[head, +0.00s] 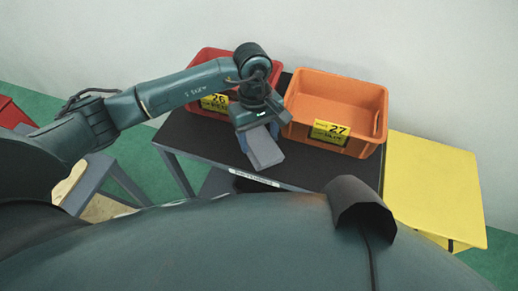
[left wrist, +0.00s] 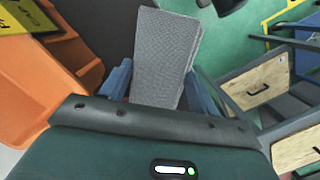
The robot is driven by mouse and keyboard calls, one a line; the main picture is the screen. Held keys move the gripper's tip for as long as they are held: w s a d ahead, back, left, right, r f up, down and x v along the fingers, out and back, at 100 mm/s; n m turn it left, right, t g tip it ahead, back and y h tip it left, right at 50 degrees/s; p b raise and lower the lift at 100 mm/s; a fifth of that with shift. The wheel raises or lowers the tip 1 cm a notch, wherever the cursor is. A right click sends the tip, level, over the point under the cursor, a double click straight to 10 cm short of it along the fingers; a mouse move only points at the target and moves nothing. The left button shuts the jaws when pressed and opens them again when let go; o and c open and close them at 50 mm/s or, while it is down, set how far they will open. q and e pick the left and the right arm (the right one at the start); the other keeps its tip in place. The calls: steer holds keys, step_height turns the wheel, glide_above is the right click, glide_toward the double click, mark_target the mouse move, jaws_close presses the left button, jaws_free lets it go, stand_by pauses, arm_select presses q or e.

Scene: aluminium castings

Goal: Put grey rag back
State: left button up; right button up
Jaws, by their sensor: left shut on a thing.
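The grey rag (head: 264,149) is a folded, flat cloth held in my left gripper (head: 258,127), above the dark table in front of the bins. In the left wrist view the rag (left wrist: 165,58) sticks out between the two blue fingers of the left gripper (left wrist: 158,88), which is shut on it. A red bin (head: 209,57) with a yellow label 26 stands behind the left arm and is partly hidden by it. An orange bin (head: 345,88) with a yellow label 27 stands to the right of the gripper and looks empty. My right gripper is not in view.
The dark table (head: 200,140) has bare room in front of the bins. A yellow surface (head: 435,190) stands to the right of the table. A red container (head: 12,113) shows at the far left. Wooden-fronted drawers (left wrist: 250,88) show in the left wrist view.

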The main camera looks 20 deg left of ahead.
arm_select(q)
step_height(320, 180, down, 6)
steer(key=shift+f, duration=0.15)
stand_by(0.3)
steer(key=shift+f, duration=0.1)
steer(key=shift+f, duration=0.15)
steer(key=o, duration=0.9)
